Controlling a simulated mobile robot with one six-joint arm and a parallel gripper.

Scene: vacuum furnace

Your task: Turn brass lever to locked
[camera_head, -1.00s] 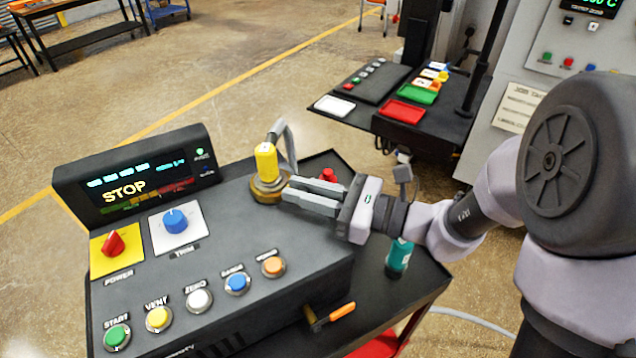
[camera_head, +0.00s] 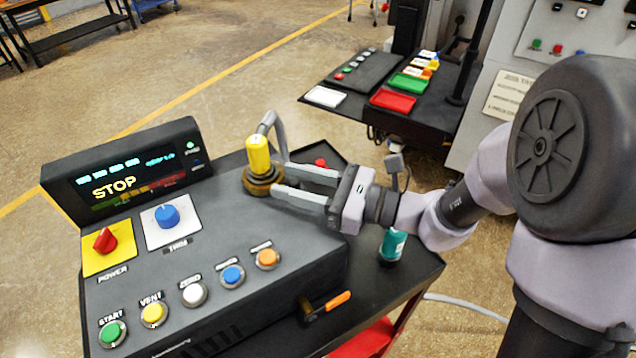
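A brass round base (camera_head: 262,184) sits at the back right of the dark control console, with a yellow upright handle (camera_head: 258,154) on it; I take this to be the brass lever. My gripper (camera_head: 280,180) comes in from the right with its two grey fingers spread apart. The fingertips are close to the right side of the brass base and yellow handle, one finger farther back and one nearer. Nothing is seen between the fingers, and I cannot tell whether a tip touches the brass. No locked mark is readable.
The console (camera_head: 215,250) carries a STOP display (camera_head: 125,180), a red power knob (camera_head: 105,240), a blue knob (camera_head: 167,216) and several push buttons. A grey curved hose (camera_head: 273,128) rises behind the lever. A teal bottle (camera_head: 392,246) stands right of the console, below my wrist.

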